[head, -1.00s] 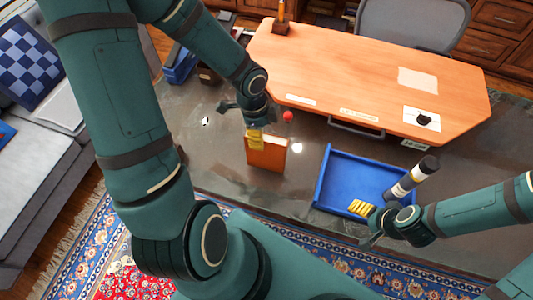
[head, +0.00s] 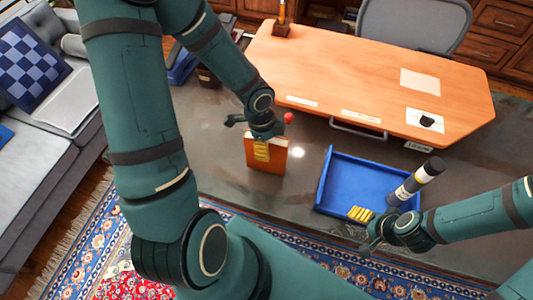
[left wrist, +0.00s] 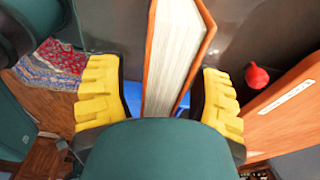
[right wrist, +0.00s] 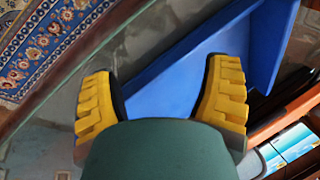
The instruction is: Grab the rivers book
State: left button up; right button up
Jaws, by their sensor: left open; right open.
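An orange-brown book (head: 278,160) stands upright on the dark table, and I cannot read a title on it. My left gripper (head: 262,148) is over the book from above, open. In the left wrist view the book (left wrist: 178,45) shows its white page edges between the two yellow fingers, with gaps visible on both sides. My right gripper (head: 365,222) is open and empty at the near edge of the blue tray (head: 345,180). The tray also shows between its fingers in the right wrist view (right wrist: 165,85).
An orange-topped desk (head: 350,65) is behind the book, bearing papers and a pen holder. A red ball-like thing (head: 288,118) is just beyond the book; it also shows in the left wrist view (left wrist: 257,76). A grey sofa (head: 50,180) is at the left. The dark table around the book is mostly clear.

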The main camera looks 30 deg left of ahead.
pick_arm(q)
jog(key=shift+f, duration=0.2)
dwell(0.4)
grip_shut()
